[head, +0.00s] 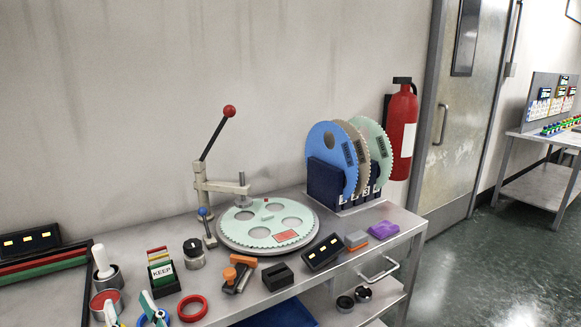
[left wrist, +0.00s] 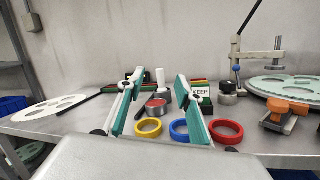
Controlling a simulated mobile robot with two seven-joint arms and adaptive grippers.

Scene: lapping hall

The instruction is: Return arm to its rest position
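My left gripper (head: 128,302) shows at the bottom left of the head view, over the front part of the bench. In the left wrist view its two teal and white fingers (left wrist: 160,78) stand well apart, with nothing held between them. Beyond the fingers are a red-topped tin (left wrist: 157,107) and a white-handled tool (left wrist: 160,77). A yellow ring (left wrist: 148,127), a blue ring (left wrist: 179,130) and a red ring (left wrist: 226,131) lie on the bench in front. My right gripper is in neither view.
The metal bench (head: 226,295) holds a lapping plate (head: 240,224) with a red-knobbed lever (head: 229,111), a rack of discs (head: 328,183), an orange clamp (head: 238,275) and a KEEP card box (head: 163,273). A white disc (left wrist: 60,107) lies at left in the wrist view. A wall stands behind.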

